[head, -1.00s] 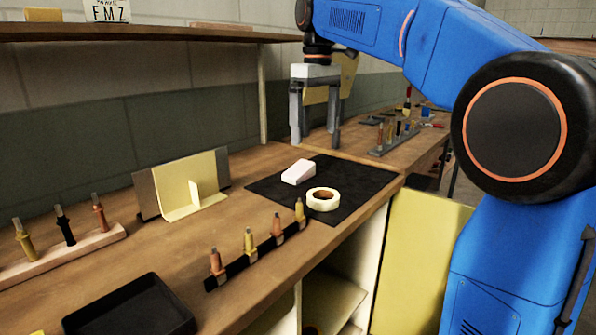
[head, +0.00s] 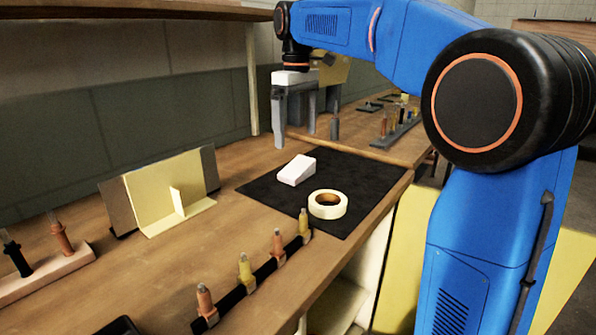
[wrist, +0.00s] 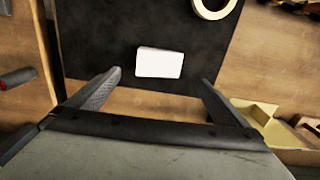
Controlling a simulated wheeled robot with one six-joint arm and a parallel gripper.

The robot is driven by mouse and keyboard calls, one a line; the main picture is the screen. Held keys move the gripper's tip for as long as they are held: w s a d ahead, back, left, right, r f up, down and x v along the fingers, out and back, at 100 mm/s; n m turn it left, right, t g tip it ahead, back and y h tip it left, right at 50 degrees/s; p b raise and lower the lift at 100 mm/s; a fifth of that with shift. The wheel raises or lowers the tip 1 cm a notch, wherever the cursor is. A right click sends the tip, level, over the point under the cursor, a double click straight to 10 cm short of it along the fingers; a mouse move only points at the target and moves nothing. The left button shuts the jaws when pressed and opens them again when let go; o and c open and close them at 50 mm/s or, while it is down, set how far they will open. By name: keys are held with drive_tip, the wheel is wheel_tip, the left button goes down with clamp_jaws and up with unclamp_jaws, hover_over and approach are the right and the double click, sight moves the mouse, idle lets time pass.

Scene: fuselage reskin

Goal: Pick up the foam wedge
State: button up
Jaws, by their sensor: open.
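The foam wedge (head: 296,170) is a small white block with a sloped top. It lies on the black mat (head: 370,180) on the wooden bench. In the wrist view the wedge (wrist: 160,62) shows as a white rectangle just beyond the fingertips, roughly centred between them. My gripper (head: 295,140) is open and empty, above the bench near the mat's back edge and apart from the wedge. Both fingers of my gripper (wrist: 160,80) show in the wrist view, spread wider than the wedge.
A roll of tape (head: 328,204) lies on the mat in front of the wedge. A rack of clamps (head: 250,270) runs along the bench front. A cream bracket stand (head: 165,195) is at left. A shelf (head: 150,12) hangs above. A second rack (head: 398,137) stands farther back.

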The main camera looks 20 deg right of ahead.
sight(297, 166)
wheel_tip(297, 166, down, 10)
drive_tip(key=shift+f, duration=0.25)
idle(0.4)
drive_tip(key=c, duration=1.1)
